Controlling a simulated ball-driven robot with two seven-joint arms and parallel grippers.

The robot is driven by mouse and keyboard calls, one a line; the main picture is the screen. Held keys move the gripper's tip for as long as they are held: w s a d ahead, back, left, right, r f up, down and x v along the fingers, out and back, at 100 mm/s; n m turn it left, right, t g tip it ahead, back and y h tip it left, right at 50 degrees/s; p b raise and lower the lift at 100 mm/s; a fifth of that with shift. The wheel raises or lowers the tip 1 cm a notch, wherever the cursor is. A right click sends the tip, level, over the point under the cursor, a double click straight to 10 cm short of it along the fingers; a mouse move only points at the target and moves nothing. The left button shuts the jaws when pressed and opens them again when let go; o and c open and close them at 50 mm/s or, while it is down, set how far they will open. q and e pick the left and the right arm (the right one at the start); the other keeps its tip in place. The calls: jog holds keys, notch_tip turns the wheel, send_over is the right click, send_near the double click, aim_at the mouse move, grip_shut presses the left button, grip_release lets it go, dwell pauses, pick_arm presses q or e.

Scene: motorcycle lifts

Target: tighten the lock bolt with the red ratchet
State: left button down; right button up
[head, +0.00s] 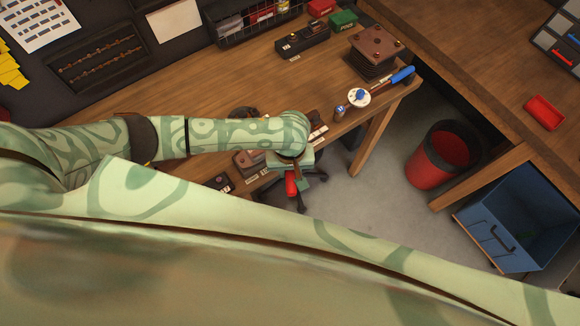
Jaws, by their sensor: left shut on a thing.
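My left arm reaches in from the left over the wooden bench, and its gripper (293,168) points down at the bench's front edge. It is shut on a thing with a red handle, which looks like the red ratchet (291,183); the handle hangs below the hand. The rest of the ratchet is hidden by the hand. I cannot make out the lock bolt in this view. My right gripper is not in view.
On the bench (215,90) stand a stack of dark plates (376,50), a blue-handled tool (401,76), a white round dial (358,97) and a black box (302,40). A red bin (440,160) and a blue crate (490,210) stand right. Grey floor lies between.

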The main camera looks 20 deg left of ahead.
pick_arm(q)
jog(key=shift+f+p, duration=0.3)
jog(key=shift+p, duration=0.55)
dwell(1.4)
jog(key=shift+s+a+r+m+p, duration=0.15)
jog(key=shift+a+m+p, duration=0.15)
jog(key=shift+a+p, duration=0.2)
jog(key=shift+s+a+m+p, duration=0.2)
jog(key=shift+a+m+p, duration=0.25)
jog(key=shift+a+m, duration=0.25)
jog(key=shift+s+a+m+p, duration=0.2)
jog(key=shift+a+m+p, duration=0.25)
jog(key=shift+a, duration=0.35)
jog(key=shift+f, duration=0.2)
jog(key=shift+a+m+p, duration=0.65)
jog(key=shift+a+m, duration=0.8)
jog(key=shift+a, duration=0.55)
